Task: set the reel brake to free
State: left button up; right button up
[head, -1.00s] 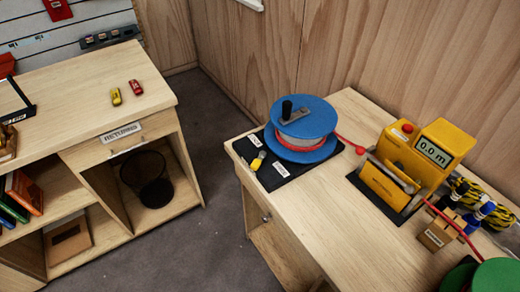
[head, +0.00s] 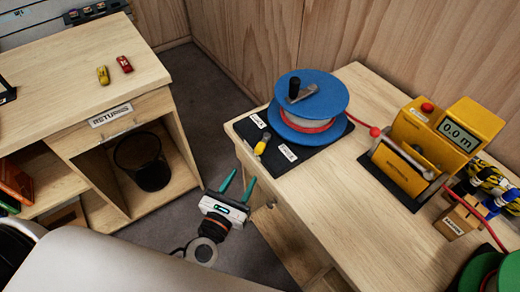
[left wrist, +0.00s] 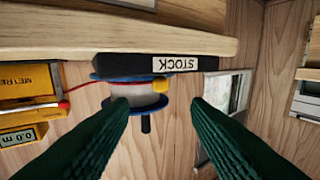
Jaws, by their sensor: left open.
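The blue reel (head: 320,94) with a black crank handle sits on a black base (head: 310,155) at the near left corner of the right bench. A small lever with a yellow grip (head: 261,147), which looks like the brake, lies on the base between two white labels too small to read surely. In the left wrist view the yellow grip (left wrist: 160,86) shows beside the reel (left wrist: 135,98), with the base edge marked STOCK. My left gripper (head: 239,185) is open and empty, off the bench's left edge and short of the lever. My right gripper is not in view.
A yellow metering machine (head: 425,145) reading 0.0 m stands right of the reel, joined by a red cord. A green reel (head: 490,272) is at the near right. The RETURNS bench (head: 75,80) and a dark bin (head: 142,160) are left.

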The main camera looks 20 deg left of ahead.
aim_at(261, 154)
pick_arm(q)
jog(key=w, duration=0.3)
jog(key=w+p, duration=0.1)
jog(key=w, duration=0.2)
jog(key=w+d+p, duration=0.1)
jog(key=w, duration=0.3)
jog(key=shift+d, duration=0.1)
grip_shut()
jog(key=shift+d+r+n+y+p, duration=0.1)
jog(key=shift+d+n+y+p, duration=0.25)
jog(key=shift+n+y, duration=0.2)
jog(key=shift+d+n+y, duration=0.2)
jog(key=shift+n+y, duration=0.15)
jog(key=shift+y, duration=0.4)
jog(key=shift+d+n+y, duration=0.35)
jog(key=shift+n+y, duration=0.25)
jog(key=shift+y, duration=0.5)
jog(key=shift+a, duration=0.1)
